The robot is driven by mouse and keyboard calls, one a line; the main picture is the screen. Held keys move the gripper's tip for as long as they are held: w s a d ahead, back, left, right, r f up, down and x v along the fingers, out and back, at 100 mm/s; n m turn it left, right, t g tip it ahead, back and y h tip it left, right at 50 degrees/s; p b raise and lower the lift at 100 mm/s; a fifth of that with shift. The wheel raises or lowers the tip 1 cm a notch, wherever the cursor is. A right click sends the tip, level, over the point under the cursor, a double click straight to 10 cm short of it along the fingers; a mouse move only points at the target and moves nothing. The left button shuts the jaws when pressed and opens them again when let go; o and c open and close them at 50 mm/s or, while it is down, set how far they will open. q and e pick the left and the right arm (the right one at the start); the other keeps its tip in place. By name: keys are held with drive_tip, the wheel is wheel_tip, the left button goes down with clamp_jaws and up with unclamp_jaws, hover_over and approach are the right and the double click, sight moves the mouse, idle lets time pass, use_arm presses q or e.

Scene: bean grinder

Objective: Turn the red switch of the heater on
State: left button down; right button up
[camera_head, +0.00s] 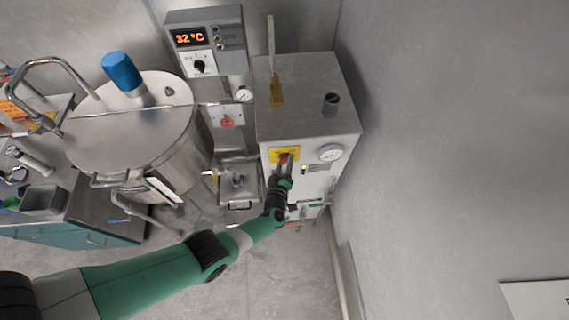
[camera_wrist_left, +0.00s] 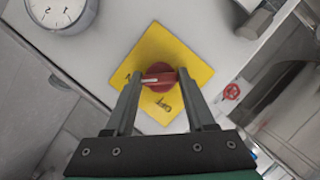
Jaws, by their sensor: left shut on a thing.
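The heater is a light grey metal box (camera_head: 308,112) against the wall. Its front carries a yellow square plate (camera_head: 291,149) with a red rotary switch. In the left wrist view the red switch (camera_wrist_left: 159,77) sits on the yellow plate (camera_wrist_left: 168,50), its white-marked handle lying nearly level in the picture, between the two printed labels. My left gripper (camera_head: 286,166) is at the switch. Its two fingers (camera_wrist_left: 158,88) stand on either side of the switch and are shut on it. My right gripper is not in view.
A round gauge (camera_head: 331,153) sits right of the switch. A red valve (camera_head: 227,121) is on the wall panel. The floor in front is clear.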

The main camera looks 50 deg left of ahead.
use_arm(q)
drive_tip(key=shift+c, duration=1.2)
unclamp_jaws()
drive_tip(key=p+v, duration=0.7)
drive_tip(key=v, duration=0.4)
drive_tip(key=shift+s+d, duration=0.2)
drive_tip(key=shift+s, duration=0.05)
